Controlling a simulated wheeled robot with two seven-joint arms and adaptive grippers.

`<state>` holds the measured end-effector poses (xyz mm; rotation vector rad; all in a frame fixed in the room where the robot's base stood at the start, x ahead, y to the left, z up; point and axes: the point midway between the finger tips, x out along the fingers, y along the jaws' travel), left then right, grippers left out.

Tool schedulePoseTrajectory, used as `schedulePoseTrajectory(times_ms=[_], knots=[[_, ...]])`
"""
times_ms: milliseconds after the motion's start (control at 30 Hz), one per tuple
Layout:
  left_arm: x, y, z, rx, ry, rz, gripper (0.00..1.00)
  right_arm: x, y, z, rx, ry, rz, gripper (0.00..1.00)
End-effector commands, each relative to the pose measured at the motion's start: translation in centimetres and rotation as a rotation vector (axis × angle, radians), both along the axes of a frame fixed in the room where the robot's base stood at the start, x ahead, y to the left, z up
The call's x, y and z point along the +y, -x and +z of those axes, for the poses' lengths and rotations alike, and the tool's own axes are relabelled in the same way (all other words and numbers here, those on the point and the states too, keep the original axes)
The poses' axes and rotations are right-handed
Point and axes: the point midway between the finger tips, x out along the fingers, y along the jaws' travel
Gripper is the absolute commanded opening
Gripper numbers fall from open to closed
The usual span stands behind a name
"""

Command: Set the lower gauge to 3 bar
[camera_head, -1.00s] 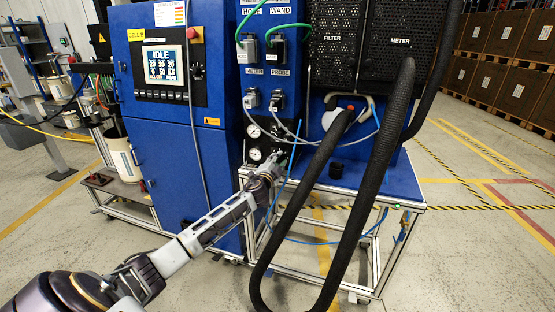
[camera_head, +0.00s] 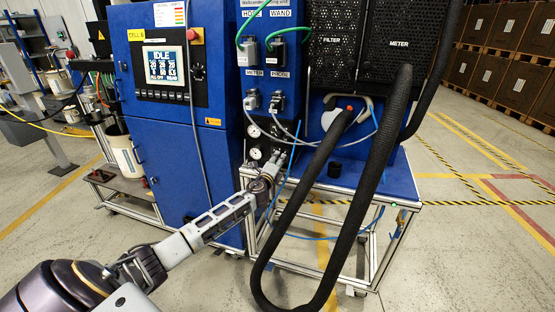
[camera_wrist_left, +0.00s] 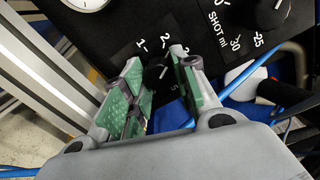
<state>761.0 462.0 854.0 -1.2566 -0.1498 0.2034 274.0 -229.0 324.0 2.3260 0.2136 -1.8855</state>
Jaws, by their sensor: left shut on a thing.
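Two small round white-faced gauges sit one above the other on the black panel strip: the upper gauge (camera_head: 253,131) and the lower gauge (camera_head: 255,154). Their needles are too small to read. My left gripper (camera_head: 279,156) is at the panel, just right of the lower gauge. In the left wrist view its green-padded fingers (camera_wrist_left: 162,86) are on either side of a small black knob (camera_wrist_left: 156,72) with a light pointer line, and are shut on it. Part of a white gauge face (camera_wrist_left: 86,3) shows at the top edge.
A second black knob (camera_wrist_left: 270,14), marked "SHOT ml", is right of the gripper. A thin blue hose (camera_head: 294,160) runs close beside the gripper. Thick black hoses (camera_head: 378,170) loop in front of the bench on the right. An aluminium frame (camera_head: 246,172) stands just below.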

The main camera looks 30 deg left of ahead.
Motion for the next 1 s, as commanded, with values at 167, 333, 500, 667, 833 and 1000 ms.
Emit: schedulePoseTrajectory(times_ms=[167, 333, 500, 667, 833, 1000], knots=[[-0.2, 0.0, 0.0, 0.036, -0.14, -0.002, 0.05, -1.0, 1.1, -1.5, -0.009, 0.008, -0.002, 0.4], [-0.1, 0.0, -0.1, 0.066, -0.265, -0.002, 0.05, -1.9, 2.1, -2.8, -0.02, 0.014, -0.003, 0.4], [-0.1, 0.0, -0.2, 0.09, -0.364, -0.003, 0.05, -2.6, 3.0, -3.7, -0.027, 0.018, -0.004, 0.4], [-0.1, 0.0, -0.2, 0.105, -0.425, -0.003, 0.05, -3.0, 3.6, -4.2, -0.032, 0.021, -0.004, 0.4], [-0.1, 0.1, -0.4, 0.113, -0.457, -0.004, 0.05, -3.1, 3.8, -4.3, -0.029, 0.023, -0.003, 0.4], [-0.1, 0.1, -0.4, 0.116, -0.465, -0.005, 0.05, -3.2, 4.0, -4.4, -0.028, 0.023, -0.003, 0.4]])
